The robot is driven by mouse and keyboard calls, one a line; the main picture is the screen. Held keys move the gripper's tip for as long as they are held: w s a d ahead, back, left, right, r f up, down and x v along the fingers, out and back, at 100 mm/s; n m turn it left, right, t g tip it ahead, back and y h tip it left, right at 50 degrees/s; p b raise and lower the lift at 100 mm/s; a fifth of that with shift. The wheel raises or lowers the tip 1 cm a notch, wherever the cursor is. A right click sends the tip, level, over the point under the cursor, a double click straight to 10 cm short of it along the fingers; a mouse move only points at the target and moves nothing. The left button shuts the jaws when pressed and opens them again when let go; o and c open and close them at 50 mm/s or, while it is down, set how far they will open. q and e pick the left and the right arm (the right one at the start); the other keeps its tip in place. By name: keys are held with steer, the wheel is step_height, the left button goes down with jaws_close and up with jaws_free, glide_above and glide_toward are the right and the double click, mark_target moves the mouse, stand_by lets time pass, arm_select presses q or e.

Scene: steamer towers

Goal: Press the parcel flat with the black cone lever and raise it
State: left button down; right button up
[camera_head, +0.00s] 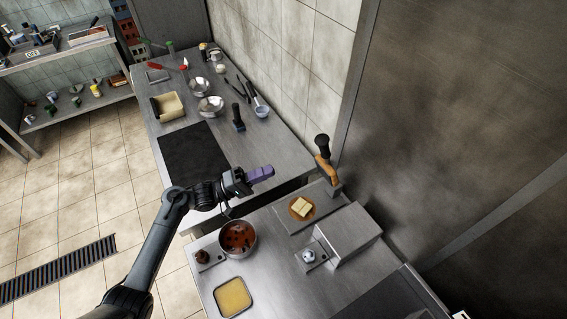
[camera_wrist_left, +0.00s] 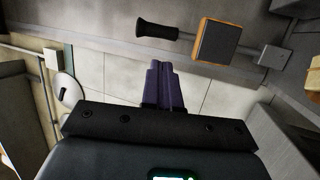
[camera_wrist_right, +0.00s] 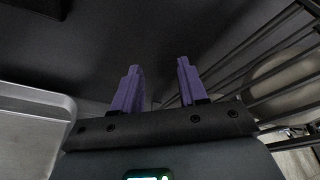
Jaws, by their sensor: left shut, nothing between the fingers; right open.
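The press lever has a black cone handle (camera_head: 322,143) and a wood-edged plate (camera_head: 326,171), and it stands raised at the back of a metal base (camera_head: 286,219). In the left wrist view the black handle (camera_wrist_left: 157,30) and plate (camera_wrist_left: 217,41) lie beyond my fingers. The pale yellow parcel (camera_head: 301,206) sits on a brown round piece on the base, uncovered. My left gripper (camera_head: 268,173) is shut and empty, left of the lever and apart from it. My right gripper (camera_wrist_right: 158,80) is open and empty in the right wrist view; it is outside the head view.
A pot of reddish sauce (camera_head: 238,239) and a yellow-filled tray (camera_head: 233,297) stand on the near counter. A metal box (camera_head: 345,236) stands right of the press base. The far counter holds a black slab (camera_head: 193,153), bowls and tools. A wire rack (camera_wrist_right: 275,75) is beside my right gripper.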

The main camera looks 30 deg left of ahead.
arm_select(q)
steer(key=p+x, duration=0.1)
steer(key=x, duration=1.2)
steer(key=shift+w, duration=0.15)
arm_select(e)
steer(key=shift+d+r, duration=0.1)
steer(key=shift+r, duration=0.6)
arm_select(q)
steer(key=shift+d, duration=0.15)
steer(key=shift+r, duration=0.1)
